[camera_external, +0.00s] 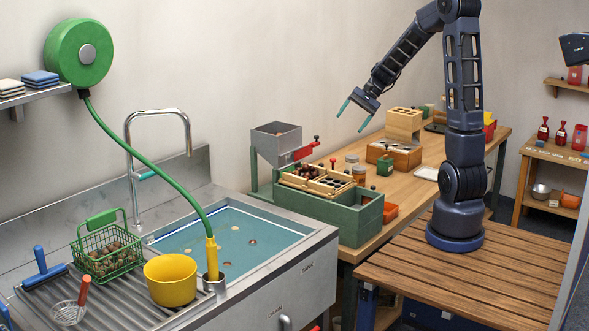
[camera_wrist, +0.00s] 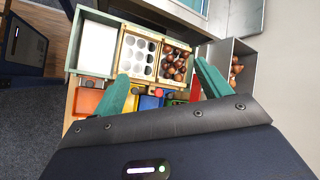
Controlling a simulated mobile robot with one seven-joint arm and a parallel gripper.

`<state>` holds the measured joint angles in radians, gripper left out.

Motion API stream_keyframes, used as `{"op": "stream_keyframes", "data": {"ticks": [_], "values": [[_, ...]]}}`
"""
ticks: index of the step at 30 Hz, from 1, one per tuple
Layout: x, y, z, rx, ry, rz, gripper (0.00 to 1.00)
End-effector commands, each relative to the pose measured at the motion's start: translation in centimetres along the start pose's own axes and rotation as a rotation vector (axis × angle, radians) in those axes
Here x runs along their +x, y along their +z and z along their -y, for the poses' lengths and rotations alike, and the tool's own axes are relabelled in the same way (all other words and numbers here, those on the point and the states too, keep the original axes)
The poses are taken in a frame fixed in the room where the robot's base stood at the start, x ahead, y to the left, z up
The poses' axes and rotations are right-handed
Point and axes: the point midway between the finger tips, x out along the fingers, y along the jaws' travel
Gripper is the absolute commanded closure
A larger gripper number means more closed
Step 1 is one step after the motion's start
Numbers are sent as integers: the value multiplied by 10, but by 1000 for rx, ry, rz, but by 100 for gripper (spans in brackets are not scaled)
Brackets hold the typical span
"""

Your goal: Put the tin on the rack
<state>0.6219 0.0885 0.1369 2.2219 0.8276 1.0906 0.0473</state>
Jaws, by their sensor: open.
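I cannot tell which is the task's tin. A pale wooden slotted block (camera_external: 404,122), possibly the rack, stands farther back on the bench. My gripper (camera_external: 354,115) is open and empty, raised above the bench, pointing down and left. In the wrist view my teal fingers (camera_wrist: 163,88) are spread above the green sorting box (camera_wrist: 90,45) and coloured bins; no tin is clear there.
The green box (camera_external: 350,220) with chestnut trays stands at the bench's near left, beside a grey hopper (camera_external: 277,136) with a red handle. A sink (camera_external: 232,232) with a green basket (camera_external: 106,250) and yellow bucket (camera_external: 170,280) lies left. Wall shelves are at right.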

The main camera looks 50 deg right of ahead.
Motion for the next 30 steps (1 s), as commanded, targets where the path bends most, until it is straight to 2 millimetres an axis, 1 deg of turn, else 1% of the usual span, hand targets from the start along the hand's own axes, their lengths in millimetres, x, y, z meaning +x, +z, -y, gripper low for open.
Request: {"op": "stream_keyframes", "data": {"ticks": [1,3,8,12,15,21,27,30], "values": [[-1,19,2,-52,33,-14,24],[-2,41,0,-118,80,-33,24],[-8,87,-7,-269,177,-80,24],[-14,124,-16,-401,255,-125,24],[-19,148,-25,-496,306,-159,24],[-32,190,-46,-684,396,-232,24],[-47,224,-69,-868,469,-314,24],[-54,237,-81,-956,498,-355,24]]}}
